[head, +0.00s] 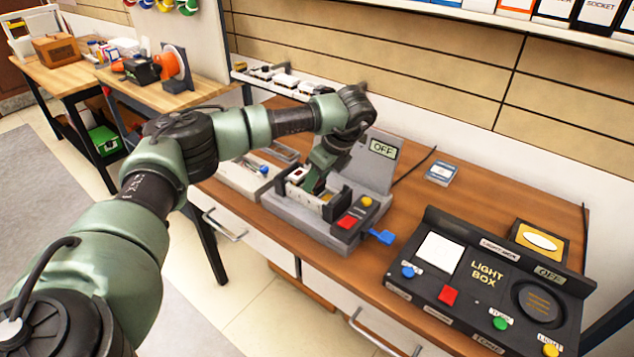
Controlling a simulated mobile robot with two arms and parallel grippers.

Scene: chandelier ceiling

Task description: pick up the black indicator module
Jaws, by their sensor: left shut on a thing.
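My left arm reaches in from the left, and its gripper (315,184) points down into the open bay of a grey device (288,212) on the wooden workbench. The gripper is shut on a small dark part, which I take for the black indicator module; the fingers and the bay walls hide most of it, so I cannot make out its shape. It is low in the bay, and I cannot tell whether it is lifted clear. The device has an upright grey panel with an OFF display (383,149). My right gripper is not in view.
A black light box console (470,276) with coloured buttons stands at the right, with a black box with a yellow face (540,240) behind it. A blue-white box (440,173) lies near the wall. A blue key-like handle (382,236) sticks out beside the red button (347,222).

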